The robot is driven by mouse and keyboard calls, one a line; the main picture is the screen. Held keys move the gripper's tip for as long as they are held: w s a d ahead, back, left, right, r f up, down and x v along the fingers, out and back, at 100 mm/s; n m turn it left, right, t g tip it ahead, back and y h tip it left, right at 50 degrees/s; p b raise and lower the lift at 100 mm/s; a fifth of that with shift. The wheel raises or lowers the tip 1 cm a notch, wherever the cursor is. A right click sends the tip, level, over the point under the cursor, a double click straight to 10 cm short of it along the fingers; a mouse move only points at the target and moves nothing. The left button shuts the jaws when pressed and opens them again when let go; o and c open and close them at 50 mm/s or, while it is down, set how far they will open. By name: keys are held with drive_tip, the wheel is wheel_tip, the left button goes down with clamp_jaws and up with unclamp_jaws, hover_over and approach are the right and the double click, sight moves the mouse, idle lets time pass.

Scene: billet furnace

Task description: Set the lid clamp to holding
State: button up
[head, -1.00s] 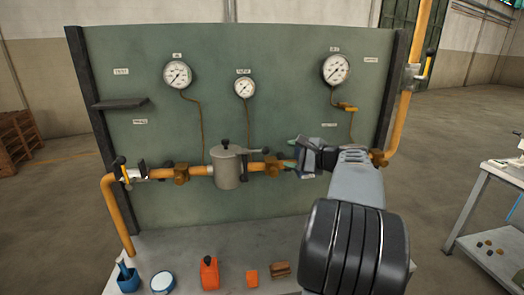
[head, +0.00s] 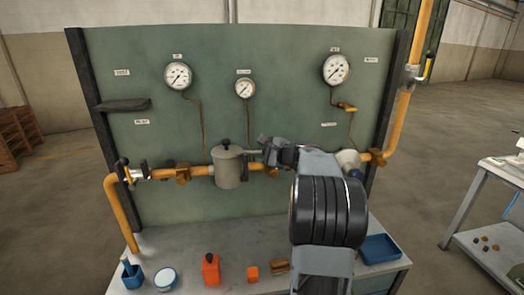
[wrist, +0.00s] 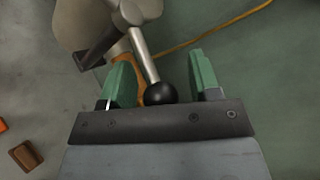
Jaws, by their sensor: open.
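The grey lidded pot (head: 228,170) sits in the orange pipe line in front of the green panel. Its lid clamp lever (head: 252,152) sticks out to the right from the lid. In the wrist view the lever is a metal rod (wrist: 145,55) ending in a black ball (wrist: 160,92). My gripper (head: 268,144) is at the lever's right end. In the wrist view my gripper (wrist: 161,62) is open, its green fingers on either side of the rod and ball, with gaps on both sides. The pot body (wrist: 80,22) is at upper left there.
Gauges (head: 178,76) hang on the panel (head: 280,60) above. Orange pipe and valves run on both sides of the pot. On the bench (head: 225,240) are a blue cup (head: 132,278), a red-orange bottle (head: 211,270), small blocks and a blue tray (head: 381,248).

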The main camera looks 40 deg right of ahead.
clamp_jaws()
idle(0.6)
